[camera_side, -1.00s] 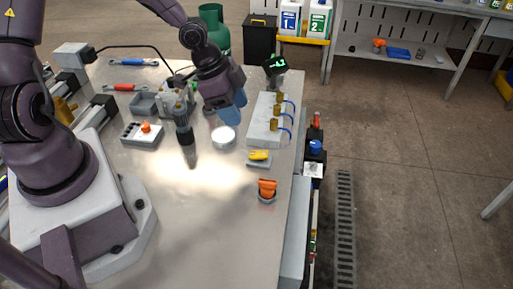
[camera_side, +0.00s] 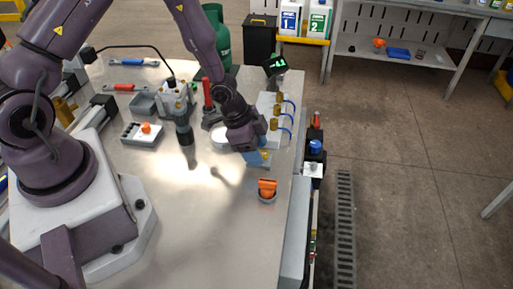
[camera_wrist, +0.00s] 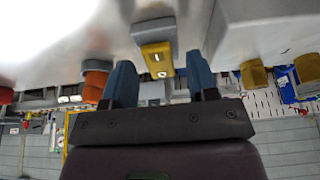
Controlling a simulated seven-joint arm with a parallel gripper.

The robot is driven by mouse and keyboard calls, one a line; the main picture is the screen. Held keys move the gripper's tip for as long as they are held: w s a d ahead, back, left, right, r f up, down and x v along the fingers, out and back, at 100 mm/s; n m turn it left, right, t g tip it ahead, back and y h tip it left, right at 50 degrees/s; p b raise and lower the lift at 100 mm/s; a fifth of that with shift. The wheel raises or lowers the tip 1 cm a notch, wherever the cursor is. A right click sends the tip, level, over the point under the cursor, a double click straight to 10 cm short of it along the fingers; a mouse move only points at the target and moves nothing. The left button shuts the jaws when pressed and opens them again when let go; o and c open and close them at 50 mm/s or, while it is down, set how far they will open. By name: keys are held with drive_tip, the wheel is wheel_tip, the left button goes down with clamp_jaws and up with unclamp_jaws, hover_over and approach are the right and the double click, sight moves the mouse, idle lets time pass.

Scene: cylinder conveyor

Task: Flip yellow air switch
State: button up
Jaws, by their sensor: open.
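The yellow air switch (camera_wrist: 157,58) shows in the wrist view on its grey base, between the two blue fingers of my gripper (camera_wrist: 159,64). The fingers are open, with a gap visible on each side of the switch. In the side view my gripper (camera_side: 260,158) points down low over the switch's place near the table's right edge. There the fingers hide most or all of the switch. I cannot tell whether a finger touches it.
An orange switch (camera_side: 267,187) stands in front of my gripper, near the table's right edge. A white block with brass fittings (camera_side: 276,111) and blue hoses lies just behind. A black cylinder (camera_side: 184,133) stands to the left. The front middle of the metal table (camera_side: 205,225) is clear.

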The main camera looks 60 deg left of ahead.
drive_tip(key=shift+w+f, duration=0.1)
drive_tip(key=shift+f, duration=0.05)
drive_tip(key=c, duration=0.9)
drive_tip(key=shift+w+d+g+y, duration=0.15)
drive_tip(key=shift+g+y, duration=0.35)
drive_tip(key=shift+w+d+g+y, duration=0.1)
drive_tip(key=shift+d+g+y, duration=0.05)
drive_tip(key=shift+g+y, duration=0.35)
drive_tip(key=shift+w+d+g+y, duration=0.1)
drive_tip(key=shift+g+y, duration=0.7)
drive_tip(key=o, duration=0.9)
